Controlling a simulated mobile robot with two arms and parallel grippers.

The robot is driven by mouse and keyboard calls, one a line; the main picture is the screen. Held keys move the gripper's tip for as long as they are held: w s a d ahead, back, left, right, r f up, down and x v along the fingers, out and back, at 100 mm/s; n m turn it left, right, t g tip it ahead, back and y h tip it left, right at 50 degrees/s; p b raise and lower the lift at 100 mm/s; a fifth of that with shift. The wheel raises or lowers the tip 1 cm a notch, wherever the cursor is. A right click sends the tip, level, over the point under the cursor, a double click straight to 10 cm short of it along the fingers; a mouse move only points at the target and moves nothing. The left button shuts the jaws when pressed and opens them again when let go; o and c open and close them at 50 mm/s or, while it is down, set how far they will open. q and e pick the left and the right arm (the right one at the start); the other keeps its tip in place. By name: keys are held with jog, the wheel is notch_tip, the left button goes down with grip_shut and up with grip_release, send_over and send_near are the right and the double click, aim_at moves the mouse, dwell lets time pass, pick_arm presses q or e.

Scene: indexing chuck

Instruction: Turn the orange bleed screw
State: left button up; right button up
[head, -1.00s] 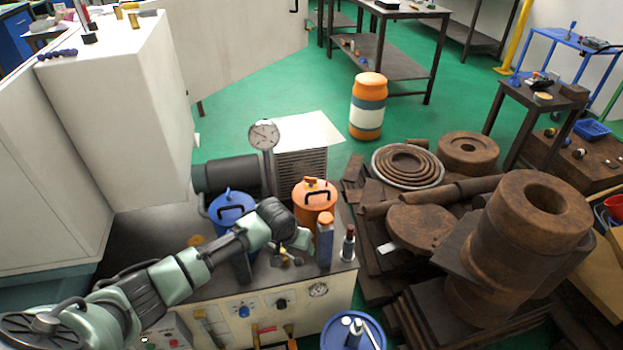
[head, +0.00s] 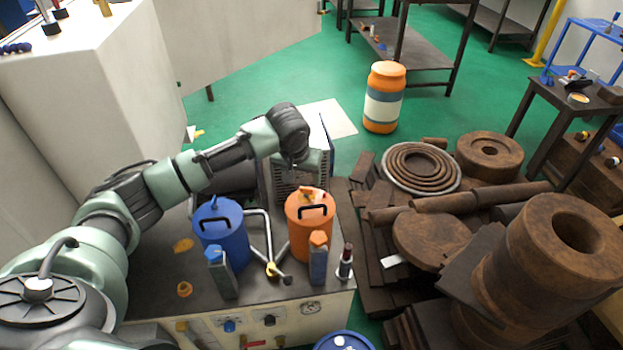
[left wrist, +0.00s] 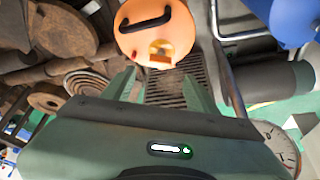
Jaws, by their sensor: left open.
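The orange canister (head: 310,232) stands upright on the dark bench top and has a black handle on its lid. A small orange fitting (head: 308,191) on top of it looks like the bleed screw. In the left wrist view the fitting (left wrist: 160,54) sits in a pale recess on the canister (left wrist: 155,18), just beyond the fingertips. My left gripper (left wrist: 161,84) is open and empty, its two green fingers apart. In the head view it is above and behind the canister, mostly hidden by my wrist. I see no contact with the fitting. My right gripper is not in view.
A blue canister (head: 221,232) stands left of the orange one, with a bent metal pipe (head: 266,238) between them. A round gauge (left wrist: 275,142) shows in the wrist view. Rusty parts (head: 430,240) crowd the right.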

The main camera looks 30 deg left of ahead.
aim_at(306, 189)
pick_arm(q)
jog(key=shift+x, duration=1.2)
jog(key=x, duration=0.3)
jog(key=shift+f, duration=0.35)
jog(key=shift+w+f, duration=0.2)
jog(key=shift+f, duration=0.25)
grip_shut()
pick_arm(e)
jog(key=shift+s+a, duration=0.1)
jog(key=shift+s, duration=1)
